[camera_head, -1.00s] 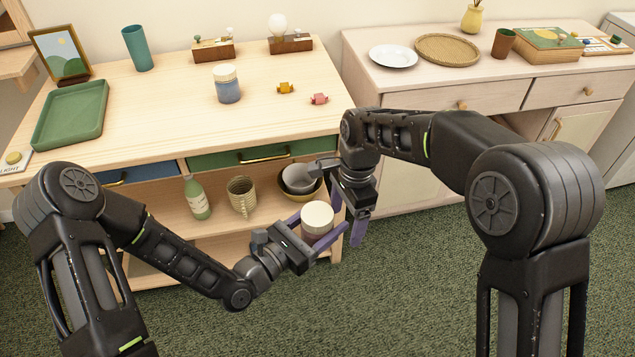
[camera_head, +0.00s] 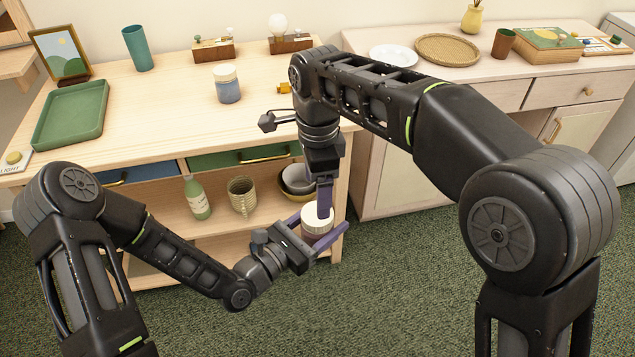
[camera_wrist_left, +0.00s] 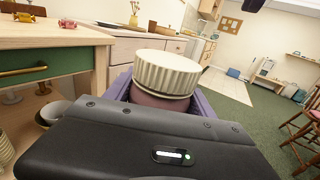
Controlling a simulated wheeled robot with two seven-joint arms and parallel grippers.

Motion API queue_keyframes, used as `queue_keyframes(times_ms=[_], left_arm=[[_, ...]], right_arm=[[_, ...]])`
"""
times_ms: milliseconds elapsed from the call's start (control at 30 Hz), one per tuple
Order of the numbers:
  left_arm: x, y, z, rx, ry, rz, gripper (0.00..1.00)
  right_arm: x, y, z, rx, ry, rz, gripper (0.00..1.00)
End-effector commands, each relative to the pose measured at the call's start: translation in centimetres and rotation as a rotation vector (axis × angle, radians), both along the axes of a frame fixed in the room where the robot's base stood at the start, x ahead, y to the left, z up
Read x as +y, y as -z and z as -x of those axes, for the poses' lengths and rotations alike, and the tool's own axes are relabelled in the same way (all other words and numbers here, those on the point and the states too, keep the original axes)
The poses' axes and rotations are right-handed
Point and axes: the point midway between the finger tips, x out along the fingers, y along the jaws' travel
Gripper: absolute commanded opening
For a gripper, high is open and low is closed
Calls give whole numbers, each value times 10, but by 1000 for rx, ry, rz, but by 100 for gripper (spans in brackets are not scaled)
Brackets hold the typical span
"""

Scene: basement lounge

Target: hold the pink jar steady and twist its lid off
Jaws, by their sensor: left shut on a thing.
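The pink jar (camera_head: 316,237) is upright between the purple fingers of my left gripper (camera_head: 328,227), which is shut on its body in front of the workbench. Its ribbed cream lid (camera_head: 309,222) sits on top; in the left wrist view the lid (camera_wrist_left: 167,74) covers the jar's dusky pink body (camera_wrist_left: 158,99). My right gripper (camera_head: 325,198) points down over the lid in the head view, its finger overlapping the lid's far side. In the left wrist view no finger is around the lid. The right gripper's finger gap is hidden.
The wooden workbench (camera_head: 170,95) stands behind, holding a blue jar (camera_head: 228,86) with a cream lid and a green tray (camera_head: 72,115). Its lower shelf carries a green bottle (camera_head: 196,198), a woven mug (camera_head: 241,196) and bowls (camera_head: 297,180). Green carpet is open in front.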

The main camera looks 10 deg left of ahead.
Motion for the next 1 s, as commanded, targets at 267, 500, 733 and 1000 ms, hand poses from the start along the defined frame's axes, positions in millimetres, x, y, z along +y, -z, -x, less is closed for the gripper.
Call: queue_keyframes(times_ms=[267,500,733,1000], left_arm=[[0,0,0,-1,0,1,0],[0,0,0,-1,0,1,0],[0,0,0,-1,0,1,0],[0,0,0,-1,0,1,0]], right_arm=[[-1,39,0,3,1,2,79],[0,67,0,1,0,1,79],[0,73,0,0,0,0,79],[0,72,0,0,0,0,67]])
